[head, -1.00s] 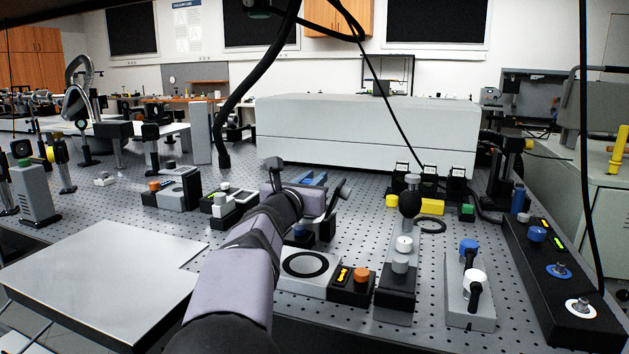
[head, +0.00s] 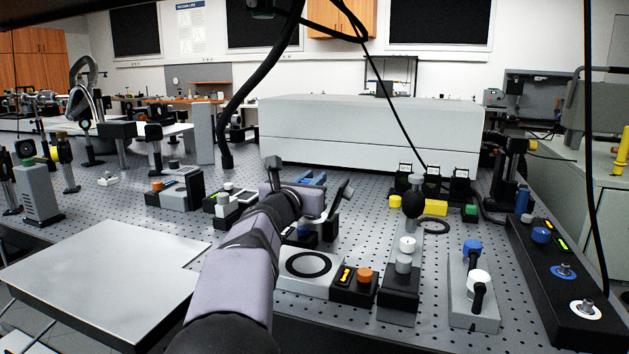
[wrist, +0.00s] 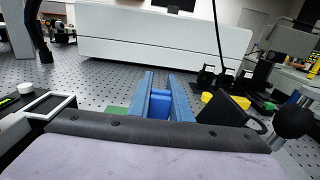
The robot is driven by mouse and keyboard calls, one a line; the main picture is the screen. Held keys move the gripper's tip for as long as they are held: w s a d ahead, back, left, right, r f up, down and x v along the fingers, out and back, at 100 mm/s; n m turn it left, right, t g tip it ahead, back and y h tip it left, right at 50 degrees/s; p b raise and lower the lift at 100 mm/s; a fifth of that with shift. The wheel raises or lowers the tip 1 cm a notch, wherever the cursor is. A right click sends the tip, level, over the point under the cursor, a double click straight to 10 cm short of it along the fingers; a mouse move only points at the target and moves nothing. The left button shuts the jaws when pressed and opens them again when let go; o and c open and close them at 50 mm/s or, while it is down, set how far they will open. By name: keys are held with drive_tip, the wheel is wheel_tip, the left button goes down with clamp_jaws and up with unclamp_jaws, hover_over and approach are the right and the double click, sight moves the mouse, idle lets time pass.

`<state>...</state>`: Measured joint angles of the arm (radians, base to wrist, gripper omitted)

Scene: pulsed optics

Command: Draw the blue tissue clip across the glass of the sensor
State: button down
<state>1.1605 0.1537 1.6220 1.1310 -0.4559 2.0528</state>
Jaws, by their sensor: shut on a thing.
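My gripper (wrist: 161,82) reaches away over the perforated table, with two blue-grey fingers. It is shut on the blue tissue clip (wrist: 160,103), which shows as a brighter blue piece between the fingers. In the head view my gripper (head: 314,179) shows small beyond my wrist, and the clip cannot be told apart from the fingers. A white-rimmed dark panel (wrist: 49,106) lies left of the fingers in the wrist view. I cannot tell whether it is the sensor's glass. A green patch (wrist: 117,110) shows just left of the fingers.
A long white housing (head: 370,132) stands behind my gripper. Yellow blocks (head: 435,207) and black mounts (head: 432,184) stand to the right. A plate with a black ring (head: 306,264) and a black post with a round knob (head: 413,203) stand nearer. Bare perforated table lies ahead.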

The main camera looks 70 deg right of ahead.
wheel_tip(320, 180, up, 7)
drive_tip(key=p, duration=0.5)
drive_tip(key=shift+p, duration=0.4)
idle(0.4)
